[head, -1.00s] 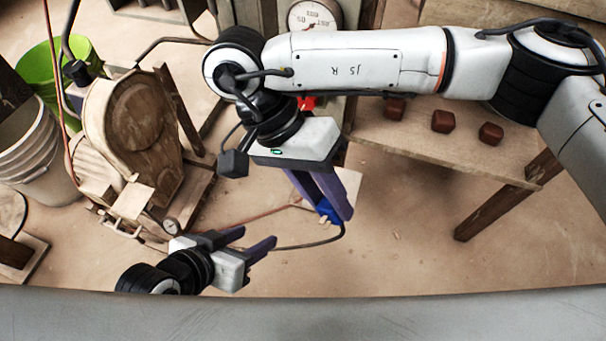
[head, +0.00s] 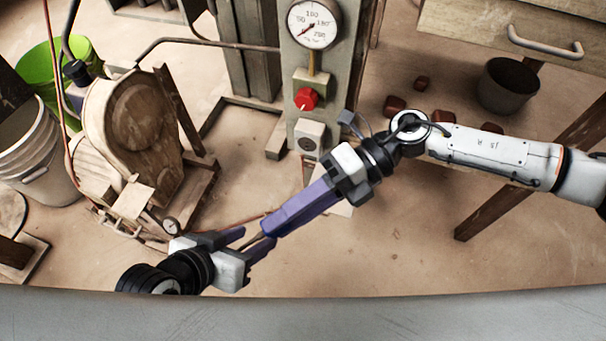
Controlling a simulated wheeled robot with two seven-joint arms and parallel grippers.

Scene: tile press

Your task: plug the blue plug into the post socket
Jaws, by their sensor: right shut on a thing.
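The post carries a red knob (head: 306,98) and a round gauge (head: 314,24) above the socket. A wooden machine (head: 135,125) and a white bucket (head: 38,150) stand at the left. A dark pot (head: 508,84) and several brown blocks are at the right. The floor at lower right is clear.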

